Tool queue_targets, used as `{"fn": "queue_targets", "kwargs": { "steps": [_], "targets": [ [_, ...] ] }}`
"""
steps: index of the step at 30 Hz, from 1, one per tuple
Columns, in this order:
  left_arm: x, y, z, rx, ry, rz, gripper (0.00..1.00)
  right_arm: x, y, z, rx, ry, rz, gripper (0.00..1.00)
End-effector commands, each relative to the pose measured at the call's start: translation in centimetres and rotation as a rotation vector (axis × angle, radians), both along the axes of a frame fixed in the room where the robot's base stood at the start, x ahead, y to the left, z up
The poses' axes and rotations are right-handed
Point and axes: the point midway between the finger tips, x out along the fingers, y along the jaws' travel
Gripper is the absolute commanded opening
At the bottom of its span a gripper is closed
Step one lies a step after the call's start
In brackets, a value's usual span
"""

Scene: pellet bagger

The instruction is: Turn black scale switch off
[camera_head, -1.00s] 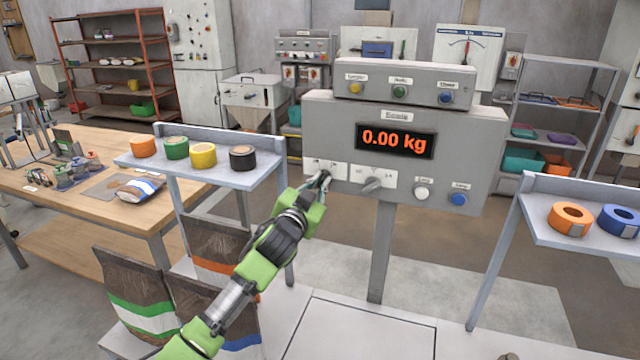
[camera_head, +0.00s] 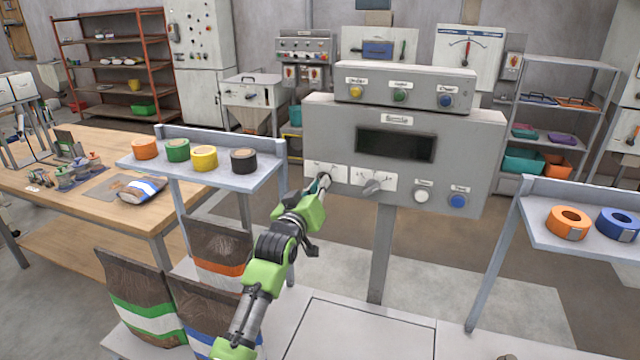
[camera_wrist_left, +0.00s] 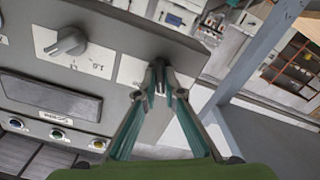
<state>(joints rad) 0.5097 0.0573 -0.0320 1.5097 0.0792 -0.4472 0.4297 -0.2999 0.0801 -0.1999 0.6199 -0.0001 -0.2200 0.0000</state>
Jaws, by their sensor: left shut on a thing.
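The black scale switch (camera_wrist_left: 160,80) sits on a white plate at the edge of the grey scale panel (camera_head: 470,140); in the head view my gripper mostly covers it. My left gripper (camera_head: 322,182) is at that plate, its fingers closed on the switch. In the left wrist view the fingertips (camera_wrist_left: 160,88) meet around the dark switch knob. The scale display (camera_head: 395,145) is dark and blank. My right gripper is not in view.
A grey rotary knob (camera_head: 373,186) is right of the switch, with a white button (camera_head: 421,195) and a blue button (camera_head: 458,200) beyond. A shelf with tape rolls (camera_head: 203,156) stands close to the left of my arm.

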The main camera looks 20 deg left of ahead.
Motion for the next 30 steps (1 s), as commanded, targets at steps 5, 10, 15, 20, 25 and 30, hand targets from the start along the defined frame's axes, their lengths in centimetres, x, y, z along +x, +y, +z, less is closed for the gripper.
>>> {"fn": "queue_targets", "kwargs": {
  "steps": [5, 10, 15, 20, 25, 30],
  "targets": [
    [0.00, 0.04, 0.13, -0.067, 0.001, 0.000, 0.00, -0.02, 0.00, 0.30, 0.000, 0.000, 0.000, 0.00],
    [0.00, 0.06, 0.11, -0.098, 0.002, 0.001, 0.00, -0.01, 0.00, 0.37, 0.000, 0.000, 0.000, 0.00],
    [0.01, 0.06, 0.10, -0.106, 0.001, 0.000, 0.00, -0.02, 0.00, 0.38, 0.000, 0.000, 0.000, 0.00],
    [0.01, 0.05, 0.12, -0.106, 0.001, 0.000, 0.00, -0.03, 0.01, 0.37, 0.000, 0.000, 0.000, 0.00],
    [0.01, 0.06, 0.13, -0.106, 0.000, 0.000, 0.24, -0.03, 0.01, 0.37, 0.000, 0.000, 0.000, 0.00],
    [0.01, 0.05, 0.09, -0.104, 0.001, 0.000, 0.26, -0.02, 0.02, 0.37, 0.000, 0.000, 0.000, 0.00]
  ]
}}
